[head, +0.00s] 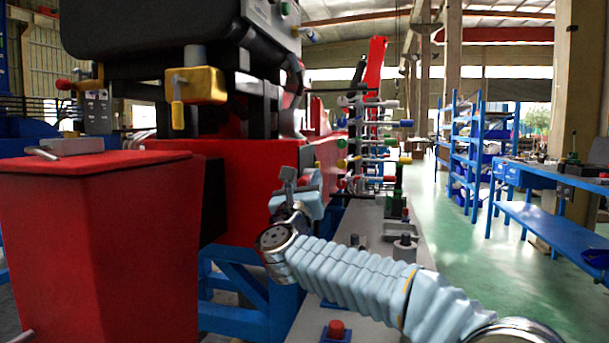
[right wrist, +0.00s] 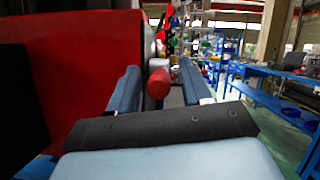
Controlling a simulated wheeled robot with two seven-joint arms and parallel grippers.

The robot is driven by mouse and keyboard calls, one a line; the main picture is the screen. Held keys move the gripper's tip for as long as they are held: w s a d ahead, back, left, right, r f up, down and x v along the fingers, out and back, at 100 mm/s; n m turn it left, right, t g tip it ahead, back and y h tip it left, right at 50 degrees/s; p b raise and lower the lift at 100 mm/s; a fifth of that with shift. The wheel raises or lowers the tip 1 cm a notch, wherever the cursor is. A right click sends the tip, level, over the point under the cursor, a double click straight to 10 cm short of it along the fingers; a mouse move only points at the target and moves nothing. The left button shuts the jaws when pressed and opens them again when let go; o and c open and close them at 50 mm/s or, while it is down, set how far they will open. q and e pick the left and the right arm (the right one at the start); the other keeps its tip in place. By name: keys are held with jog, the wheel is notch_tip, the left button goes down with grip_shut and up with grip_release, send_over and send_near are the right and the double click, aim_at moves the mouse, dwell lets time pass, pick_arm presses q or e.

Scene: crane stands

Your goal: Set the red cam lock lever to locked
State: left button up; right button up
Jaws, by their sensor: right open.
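A red rounded knob (right wrist: 158,82) with a pale grey part behind it shows in the right wrist view, beside the red machine wall; it looks like the end of the red cam lock lever. My right gripper (right wrist: 158,70) is open, with one blue-grey finger on each side of the knob in the picture. I cannot tell whether either finger touches it or how far ahead it is. In the head view my right gripper (head: 298,184) is beside the red machine body (head: 255,170) and partly hides the lever. The lever's angle is not clear. My left gripper is not in view.
A red box-shaped housing (head: 100,240) stands at the near left. A grey bench (head: 380,260) with small fittings runs below my right arm. A rack of coloured knobs (head: 370,140) stands beyond the gripper. Green floor (head: 465,240) is open towards the blue shelves (head: 468,150).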

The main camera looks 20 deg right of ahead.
jog(key=shift+w+d+r, duration=0.1)
jog(key=shift+w, duration=0.1)
grip_shut()
dwell(0.3)
